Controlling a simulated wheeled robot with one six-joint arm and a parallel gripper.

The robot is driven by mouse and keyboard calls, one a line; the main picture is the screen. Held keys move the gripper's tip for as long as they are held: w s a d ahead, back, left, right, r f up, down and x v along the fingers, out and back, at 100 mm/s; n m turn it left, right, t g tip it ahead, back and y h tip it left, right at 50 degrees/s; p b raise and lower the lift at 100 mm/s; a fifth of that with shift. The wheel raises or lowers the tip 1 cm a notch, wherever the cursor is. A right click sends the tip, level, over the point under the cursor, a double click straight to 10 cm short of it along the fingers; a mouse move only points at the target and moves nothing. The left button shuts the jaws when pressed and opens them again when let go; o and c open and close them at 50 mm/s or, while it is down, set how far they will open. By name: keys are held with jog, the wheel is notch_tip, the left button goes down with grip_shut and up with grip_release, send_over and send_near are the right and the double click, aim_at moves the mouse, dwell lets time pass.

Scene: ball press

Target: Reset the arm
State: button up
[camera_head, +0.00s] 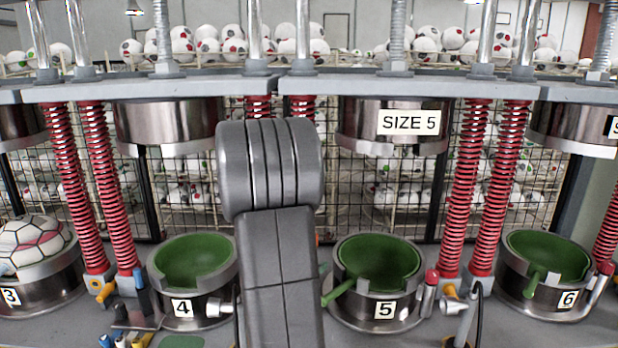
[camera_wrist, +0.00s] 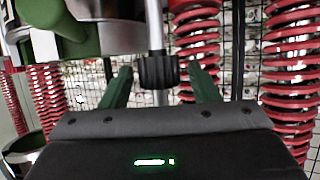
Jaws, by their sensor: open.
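My gripper (camera_wrist: 158,90) shows in the wrist view with two dark green fingers spread apart. It is open, and nothing shows between the fingers except a metal rod with a dark knurled knob (camera_wrist: 158,72) behind or above them. I cannot tell whether the fingers touch it. In the head view my grey arm stands upright in the middle and hides the gripper. Press mould 4 (camera_head: 193,262) is left of the arm and mould 5 (camera_head: 378,262) is right of it. Both have empty green linings. Mould 6 (camera_head: 548,258) is also empty. Mould 3 (camera_head: 38,290) holds a ball (camera_head: 35,243).
Red springs (camera_head: 485,180) on posts stand between the moulds. Steel upper press heads (camera_head: 165,122) hang above them, one with a SIZE 5 sign (camera_head: 408,122). Wire racks full of balls (camera_head: 440,45) stand behind. Tools (camera_head: 125,318) lie at the front left.

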jog(key=shift+n+t+y+b, duration=0.3)
jog(key=shift+n+t+y, duration=0.2)
jog(key=shift+n+y, duration=0.8)
jog(key=shift+f+n+y+b, duration=0.15)
jog(key=shift+n+y+b, duration=0.45)
jog(key=shift+y+b, duration=0.3)
jog(key=y+b, duration=0.1)
jog(key=b, duration=0.1)
jog(key=shift+f+n+b, duration=0.1)
jog(key=shift+n+b, duration=0.2)
jog(key=shift+n, duration=0.1)
jog(key=shift+w+n+y+b, duration=0.1)
jog(key=shift+n+y+b, duration=0.2)
jog(key=shift+b, duration=0.95)
jog(key=shift+n+y+b, duration=0.3)
jog(key=shift+y+b, duration=0.1)
jog(key=shift+b, duration=0.65)
